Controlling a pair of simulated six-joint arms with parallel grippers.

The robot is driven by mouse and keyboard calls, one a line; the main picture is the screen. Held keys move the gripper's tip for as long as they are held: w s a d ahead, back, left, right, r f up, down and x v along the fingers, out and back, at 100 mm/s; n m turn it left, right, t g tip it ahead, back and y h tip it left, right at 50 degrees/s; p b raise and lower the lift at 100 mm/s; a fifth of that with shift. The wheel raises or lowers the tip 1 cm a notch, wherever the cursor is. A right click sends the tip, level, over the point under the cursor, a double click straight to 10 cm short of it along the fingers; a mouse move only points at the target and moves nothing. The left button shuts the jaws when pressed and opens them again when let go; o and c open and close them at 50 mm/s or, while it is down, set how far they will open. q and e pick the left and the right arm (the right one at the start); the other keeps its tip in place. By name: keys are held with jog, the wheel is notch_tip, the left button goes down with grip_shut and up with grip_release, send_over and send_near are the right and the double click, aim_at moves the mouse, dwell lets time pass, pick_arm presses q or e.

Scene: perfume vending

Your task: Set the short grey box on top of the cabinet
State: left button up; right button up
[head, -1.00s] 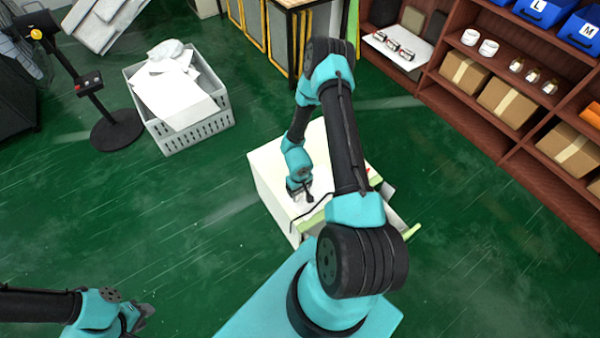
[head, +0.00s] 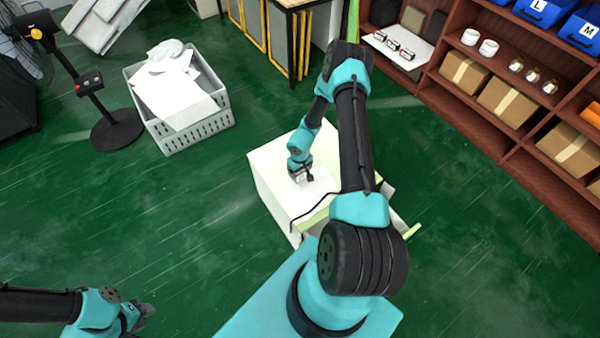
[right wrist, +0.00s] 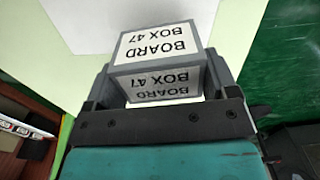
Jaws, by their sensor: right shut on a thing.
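The short grey box (right wrist: 158,58) has white labels reading "BOARD BOX 47" on two faces. It sits between the fingers of my right gripper (head: 299,177), which is shut on it. In the head view the box is too small and covered to make out clearly. The white cabinet (head: 268,173) stands in the middle of the floor, and my right gripper is over its top. The pale cabinet top (right wrist: 240,35) lies behind the box in the right wrist view; whether they touch cannot be told. My left gripper (head: 142,316) is low at the left, away from the cabinet, its fingers unclear.
A green-edged drawer (head: 408,230) sticks out at the cabinet's right side. A grey crate (head: 195,135) with white sheets stands to the left, near a black-based stand (head: 115,132). Brown shelves (head: 480,125) with boxes and jars line the right. Green floor around the cabinet is clear.

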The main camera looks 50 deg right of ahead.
aim_at(300, 172)
jog(key=shift+d, duration=0.1)
jog(key=shift+w+d, duration=0.1)
jog(key=shift+w, duration=0.05)
jog(key=shift+w+d+f, duration=0.1)
jog(key=shift+f, duration=1.65)
jog(key=shift+f, duration=0.15)
jog(key=o, duration=0.9)
